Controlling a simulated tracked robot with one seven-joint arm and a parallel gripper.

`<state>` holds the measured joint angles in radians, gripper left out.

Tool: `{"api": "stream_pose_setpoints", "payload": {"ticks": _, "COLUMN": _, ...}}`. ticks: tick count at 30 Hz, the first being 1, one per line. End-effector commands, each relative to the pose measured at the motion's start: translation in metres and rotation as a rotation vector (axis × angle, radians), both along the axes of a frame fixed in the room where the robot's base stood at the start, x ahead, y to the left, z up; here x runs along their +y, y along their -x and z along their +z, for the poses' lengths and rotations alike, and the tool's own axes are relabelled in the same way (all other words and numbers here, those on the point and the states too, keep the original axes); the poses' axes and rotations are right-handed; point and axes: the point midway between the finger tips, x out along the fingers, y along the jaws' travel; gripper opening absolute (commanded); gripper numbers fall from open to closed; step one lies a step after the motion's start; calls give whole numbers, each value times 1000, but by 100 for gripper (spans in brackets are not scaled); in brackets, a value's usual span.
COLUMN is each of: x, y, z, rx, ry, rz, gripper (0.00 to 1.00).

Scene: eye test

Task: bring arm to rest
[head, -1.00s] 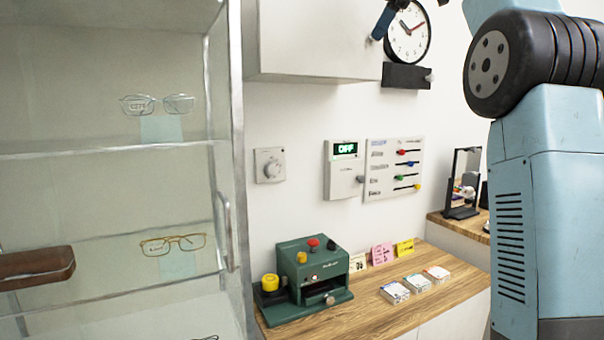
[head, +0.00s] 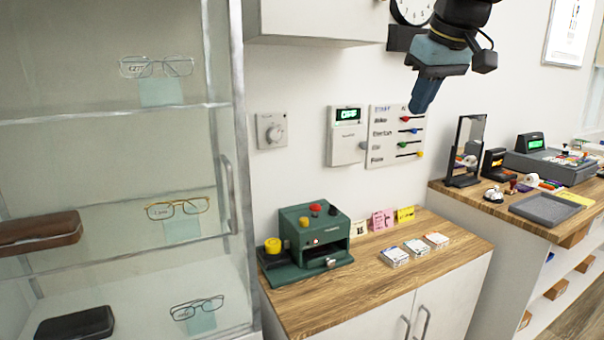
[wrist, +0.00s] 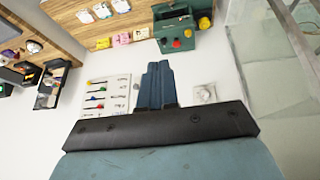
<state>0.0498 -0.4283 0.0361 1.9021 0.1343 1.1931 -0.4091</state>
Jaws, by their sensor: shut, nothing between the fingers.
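My gripper (head: 422,108) hangs at the upper middle right of the head view, pointing down, in front of the wall panel with coloured sliders (head: 396,136). Its blue fingers are together with nothing between them. In the wrist view my gripper (wrist: 157,66) shows its two fingers side by side and closed, over the white wall. It appears clear of the panel and the bench, though the exact gap to the wall is hard to tell. Most of the arm behind it is out of view at the top.
A glass cabinet with spectacles (head: 178,207) stands at left. A green machine (head: 312,240) and small boxes (head: 418,248) are on the wooden bench (head: 330,300). A mirror (head: 466,150) and a grey tray (head: 545,209) are on the right counter. A wall cupboard (head: 315,18) hangs above.

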Motion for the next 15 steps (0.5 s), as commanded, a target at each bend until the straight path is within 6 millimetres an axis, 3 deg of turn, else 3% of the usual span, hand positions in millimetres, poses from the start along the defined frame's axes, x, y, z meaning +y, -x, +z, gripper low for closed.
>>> {"api": "stream_pose_setpoints", "payload": {"ticks": 1, "x": -3, "y": 17, "z": -21, "rx": 4, "ry": -4, "rz": -38, "gripper": 0}}
{"api": "stream_pose_setpoints", "payload": {"ticks": 9, "x": -19, "y": 89, "z": -128, "rx": 7, "ry": -45, "rz": -246, "gripper": 0}}
{"api": "stream_pose_setpoints", "payload": {"ticks": 15, "x": -26, "y": 123, "z": -184, "rx": 6, "ry": -67, "rz": -335, "gripper": 0}}
